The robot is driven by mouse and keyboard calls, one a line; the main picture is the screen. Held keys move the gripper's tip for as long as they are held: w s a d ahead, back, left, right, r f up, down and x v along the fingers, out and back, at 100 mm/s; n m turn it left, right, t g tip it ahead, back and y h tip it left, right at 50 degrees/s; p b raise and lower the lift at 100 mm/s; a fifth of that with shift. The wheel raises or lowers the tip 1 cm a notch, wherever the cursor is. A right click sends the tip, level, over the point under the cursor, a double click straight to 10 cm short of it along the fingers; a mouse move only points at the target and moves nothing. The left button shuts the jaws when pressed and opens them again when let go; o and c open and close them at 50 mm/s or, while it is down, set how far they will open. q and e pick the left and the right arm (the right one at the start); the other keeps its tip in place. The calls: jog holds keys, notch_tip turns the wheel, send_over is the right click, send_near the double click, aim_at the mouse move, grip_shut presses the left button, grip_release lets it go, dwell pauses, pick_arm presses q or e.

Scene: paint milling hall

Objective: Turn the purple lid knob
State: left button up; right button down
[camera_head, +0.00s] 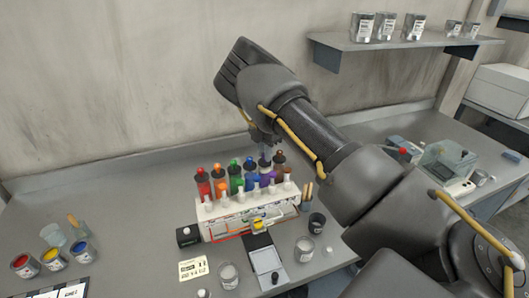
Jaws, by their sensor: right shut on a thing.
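A white rack (212,231) on the grey bench holds a row of coloured bottles, from red at the left to brown at the right. The purple bottle (269,175) stands between the blue and brown ones, partly hidden behind white pieces at the rack's front. My right gripper (264,156) reaches down from above, with its tips at the top of the purple bottle. It is shut on the purple lid knob, which the fingers mostly hide. My left gripper is not in view.
Red, yellow and blue paint cans (54,259) stand at the left. A black jar (188,236), a scale (268,266) and a cup with sticks (306,195) surround the rack. A clear-covered device (447,165) is at the right. A shelf (400,43) with cans hangs above.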

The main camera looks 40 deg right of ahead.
jog(key=shift+m, duration=0.4)
jog(key=c, duration=1.3)
grip_release()
jog(key=shift+r, duration=0.35)
jog(key=shift+r+b, duration=1.5)
jog(key=shift+r, duration=3.6)
